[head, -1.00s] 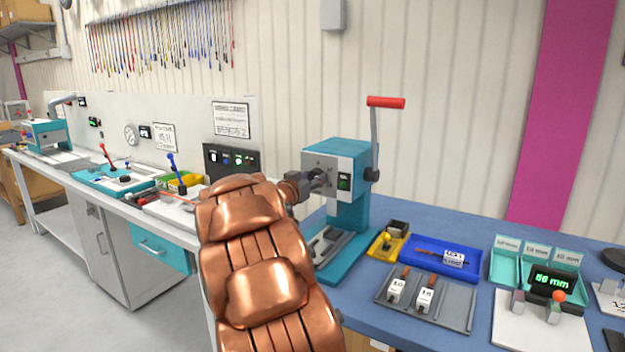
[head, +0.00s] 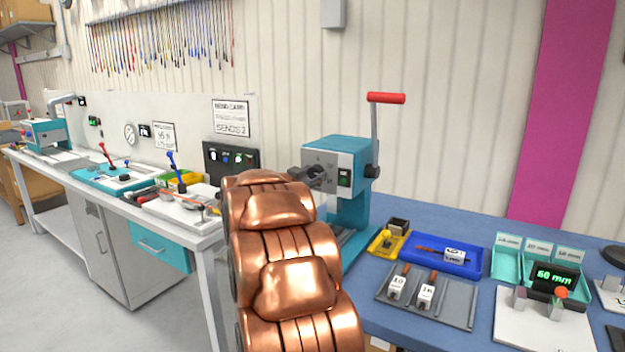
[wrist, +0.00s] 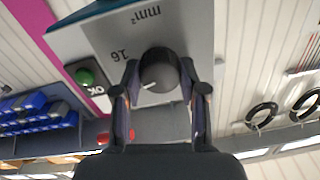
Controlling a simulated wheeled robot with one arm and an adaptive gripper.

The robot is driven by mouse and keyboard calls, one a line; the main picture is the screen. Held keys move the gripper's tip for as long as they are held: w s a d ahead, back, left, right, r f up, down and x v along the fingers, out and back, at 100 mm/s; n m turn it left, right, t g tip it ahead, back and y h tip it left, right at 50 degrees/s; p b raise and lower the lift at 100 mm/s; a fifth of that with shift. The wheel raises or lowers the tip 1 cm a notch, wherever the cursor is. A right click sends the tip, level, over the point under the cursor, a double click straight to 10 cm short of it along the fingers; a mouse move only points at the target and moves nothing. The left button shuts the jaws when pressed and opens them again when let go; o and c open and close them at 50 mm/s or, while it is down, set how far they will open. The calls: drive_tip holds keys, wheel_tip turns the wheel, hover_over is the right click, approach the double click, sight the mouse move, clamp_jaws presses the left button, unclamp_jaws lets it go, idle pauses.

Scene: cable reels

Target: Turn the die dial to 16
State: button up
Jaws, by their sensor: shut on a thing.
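The die dial (wrist: 158,70) is a dark round knob on the grey front of the teal press (head: 352,150). In the wrist view, which shows the panel upside down, its white pointer line lies at the dial's lower left. A printed "16" is to the dial's upper left, and "mm²" is above it. My gripper (wrist: 159,80) is shut on the dial, one finger on each side. In the head view my gripper (head: 314,178) is at the press front, and my copper arm covers part of the press base. The dial is hidden there.
A green OK button (wrist: 86,76) sits beside the dial. A red-handled lever (head: 386,98) rises from the press's right side. On the blue bench are a grey tray (head: 455,305) with blocks marked 10 and 16, a blue tray (head: 480,268) and a display (head: 556,277).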

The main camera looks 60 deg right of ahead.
drive_tip(key=m+b, duration=0.1)
drive_tip(key=m, duration=0.1)
drive_tip(key=m+b, duration=0.1)
drive_tip(key=shift+f+m, duration=0.2)
drive_tip(key=shift+m, duration=0.2)
drive_tip(key=m+b, duration=0.3)
drive_tip(key=m, duration=0.1)
drive_tip(key=shift+r+m+b, duration=0.1)
drive_tip(key=shift+m+b, duration=0.25)
drive_tip(key=shift+m, duration=0.15)
drive_tip(key=shift+g, duration=0.3)
drive_tip(key=o, duration=1.1)
drive_tip(key=shift+r, duration=0.1)
drive_tip(key=shift+o, duration=0.2)
drive_tip(key=a, duration=1.2)
drive_tip(key=shift+s+f, duration=0.2)
drive_tip(key=shift+s, duration=0.2)
